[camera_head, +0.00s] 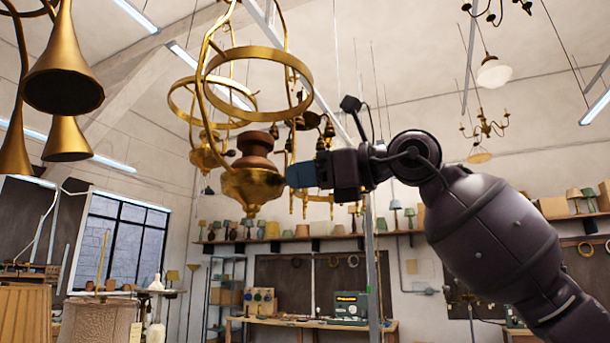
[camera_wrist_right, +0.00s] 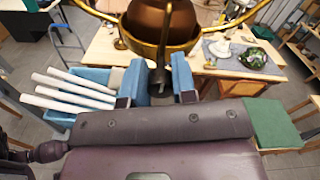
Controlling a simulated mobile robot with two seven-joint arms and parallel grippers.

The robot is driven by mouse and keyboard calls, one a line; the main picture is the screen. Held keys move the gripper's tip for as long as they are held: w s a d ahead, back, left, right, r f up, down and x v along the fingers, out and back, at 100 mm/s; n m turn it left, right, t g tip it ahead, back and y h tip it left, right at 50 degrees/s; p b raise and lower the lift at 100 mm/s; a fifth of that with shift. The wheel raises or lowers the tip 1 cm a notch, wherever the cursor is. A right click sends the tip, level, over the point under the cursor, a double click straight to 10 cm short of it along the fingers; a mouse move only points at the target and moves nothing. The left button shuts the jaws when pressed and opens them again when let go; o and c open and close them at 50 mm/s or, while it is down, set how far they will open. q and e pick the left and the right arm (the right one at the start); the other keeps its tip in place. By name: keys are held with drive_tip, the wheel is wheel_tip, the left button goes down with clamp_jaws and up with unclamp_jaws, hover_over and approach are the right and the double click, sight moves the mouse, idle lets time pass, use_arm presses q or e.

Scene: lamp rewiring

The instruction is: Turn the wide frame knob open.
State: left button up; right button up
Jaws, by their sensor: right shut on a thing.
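A hanging brass lamp frame (camera_head: 253,187) with a wide ring (camera_head: 258,53) shows left of centre in the head view. Its brass bowl holds a brown vase-like body (camera_head: 255,150). My right gripper (camera_head: 289,176) reaches in from the right, its blue fingers against the right side of the bowl. In the right wrist view, the two blue fingers (camera_wrist_right: 160,82) stand on either side of a small dark knob (camera_wrist_right: 158,78) below the brass rim (camera_wrist_right: 160,45) and are shut on it. The knob is hidden in the head view. My left gripper is not in view.
Other brass lamps hang around the frame, with large brass cones (camera_head: 62,75) at upper left. Below, the right wrist view shows a wooden table (camera_wrist_right: 285,68) with a green dish (camera_wrist_right: 255,57), and white tubes (camera_wrist_right: 75,88) in a blue bin. Lampshades (camera_head: 98,318) stand at lower left.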

drive_tip(key=shift+m, duration=0.3)
drive_tip(key=m+b, duration=0.1)
drive_tip(key=m, duration=0.3)
drive_tip(key=shift+w+b, duration=0.1)
drive_tip(key=shift+b, duration=0.25)
drive_tip(key=m+b, duration=0.1)
drive_tip(key=m, duration=0.3)
drive_tip(key=shift+d+m, duration=0.1)
drive_tip(key=shift+m, duration=0.2)
drive_tip(key=m, duration=0.4)
drive_tip(key=shift+w, duration=0.1)
drive_tip(key=m, duration=0.3)
drive_tip(key=shift+b, duration=0.4)
drive_tip(key=shift+m, duration=0.7)
